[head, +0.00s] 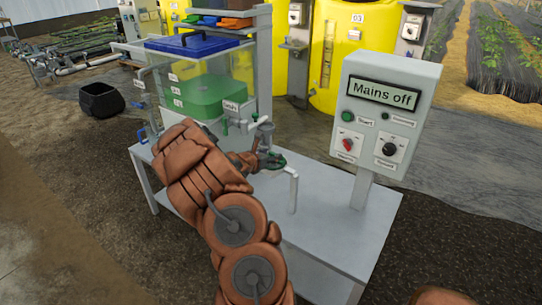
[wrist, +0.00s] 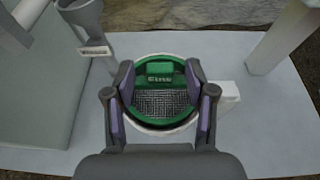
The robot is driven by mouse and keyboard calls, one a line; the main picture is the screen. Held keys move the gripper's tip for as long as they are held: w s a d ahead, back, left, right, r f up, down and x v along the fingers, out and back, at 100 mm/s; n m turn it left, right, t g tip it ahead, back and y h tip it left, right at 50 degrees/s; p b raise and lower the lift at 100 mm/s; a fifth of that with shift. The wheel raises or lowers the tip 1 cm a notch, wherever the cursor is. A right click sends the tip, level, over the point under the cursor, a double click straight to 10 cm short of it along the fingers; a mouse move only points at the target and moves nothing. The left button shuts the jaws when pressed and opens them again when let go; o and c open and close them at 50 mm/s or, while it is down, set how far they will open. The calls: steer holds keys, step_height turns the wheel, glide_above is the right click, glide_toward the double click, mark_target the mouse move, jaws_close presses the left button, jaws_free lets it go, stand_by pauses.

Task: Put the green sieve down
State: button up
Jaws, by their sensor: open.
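The green sieve (wrist: 160,73) is a round green piece with a dark mesh, seen from above in the wrist view. It sits on or in a pale round rim (wrist: 158,127), which shows around its edge. My gripper (wrist: 164,92) is open, with one finger on each side of the sieve. I cannot tell whether the fingers touch it. In the head view, my gripper (head: 262,160) is over the table beside the tank, and a bit of green shows there, mostly hidden by the arm.
A light grey table (head: 325,235) carries a clear tank (head: 205,65) with a blue lid and a grey control box (head: 386,110) reading "Mains off". A white pipe (head: 293,190) stands right of my gripper. A grey funnel-like fitting (wrist: 85,22) is near the left finger. The table's front right is clear.

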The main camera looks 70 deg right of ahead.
steer(key=b+v, duration=0.1)
steer(key=v, duration=1)
steer(key=shift+a+r, duration=0.15)
steer(key=s+a+r+m+g+y, duration=0.1)
steer(key=s+a+r+m, duration=0.1)
steer(key=a+r+m, duration=0.5)
steer(key=s+a+r+m+g+y, duration=0.1)
steer(key=s+a+r+m, duration=0.3)
steer(key=a, duration=0.5)
steer(key=s+a+f+m+t+y, duration=0.1)
steer(key=a+y, duration=0.5)
steer(key=a, duration=1.3)
steer(key=s+a+f+m+t+y, duration=0.1)
steer(key=s+a+f+m+y, duration=0.3)
steer(key=a, duration=1.5)
steer(key=shift+s+a+t+y, duration=0.25)
steer(key=shift+s+t+y, duration=0.15)
steer(key=shift+s+y, duration=0.6)
